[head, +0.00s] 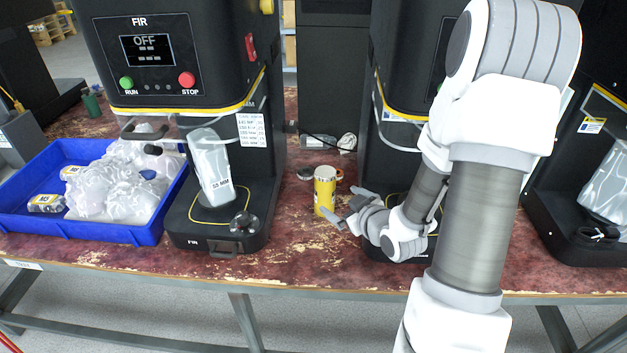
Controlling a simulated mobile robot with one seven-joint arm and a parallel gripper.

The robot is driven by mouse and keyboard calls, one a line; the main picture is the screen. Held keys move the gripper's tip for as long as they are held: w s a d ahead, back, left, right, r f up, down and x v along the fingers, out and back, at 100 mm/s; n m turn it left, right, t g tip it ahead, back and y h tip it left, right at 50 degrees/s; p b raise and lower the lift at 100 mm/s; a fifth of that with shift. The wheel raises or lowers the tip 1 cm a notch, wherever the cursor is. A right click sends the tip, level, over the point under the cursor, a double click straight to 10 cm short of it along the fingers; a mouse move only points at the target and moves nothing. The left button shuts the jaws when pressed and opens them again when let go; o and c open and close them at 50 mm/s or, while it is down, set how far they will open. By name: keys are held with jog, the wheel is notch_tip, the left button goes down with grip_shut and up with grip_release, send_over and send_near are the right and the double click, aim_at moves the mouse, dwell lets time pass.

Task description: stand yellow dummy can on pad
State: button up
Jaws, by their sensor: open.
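The yellow dummy can (325,192) stands upright on the worn red bench top, between two black machines. It has a pale top and a handle-like part at its upper right. My gripper (346,206) is open just right of the can, its fingers pointing left toward it. I cannot tell whether a finger touches the can. The left machine, marked FIR, has a yellow-outlined pad (184,217) on its base. The machine behind my arm also shows some yellow outline, mostly hidden by my arm and gripper. I cannot tell which pad is meant.
A clear sleeve marked 50 MM (211,170) and a dark round part (245,223) are on the FIR base. A blue tray (105,232) holding filled bags sits left. Small items (346,143) lie behind the can. The bench in front of the can is clear.

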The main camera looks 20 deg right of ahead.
aim_at(330, 183)
jog(key=f+m+t+b, duration=0.1)
jog(key=b, duration=0.1)
jog(key=d+f+m+t+b, duration=0.1)
jog(key=t+b, duration=0.1)
jog(key=f+m+t+b, duration=0.1)
jog(key=t+b, duration=0.1)
jog(key=b, duration=0.1)
jog(key=shift+s+d+f+m, duration=0.1)
jog(key=shift+d+m, duration=0.2)
jog(key=shift+d, duration=0.1)
jog(key=b, duration=0.5)
jog(key=shift+w+a, duration=0.2)
jog(key=shift+w, duration=0.2)
jog(key=w, duration=0.3)
jog(key=w+b, duration=0.1)
jog(key=w, duration=0.3)
jog(key=shift+w+a+r, duration=0.1)
jog(key=shift+a+r, duration=0.1)
jog(key=shift+w+a+f+b, duration=0.1)
jog(key=shift+w+b, duration=0.4)
jog(key=shift+w, duration=0.85)
jog(key=shift+w+f+b, duration=0.1)
jog(key=shift+w+b, duration=0.35)
jog(key=shift+w, duration=0.85)
jog(key=shift+c, duration=0.3)
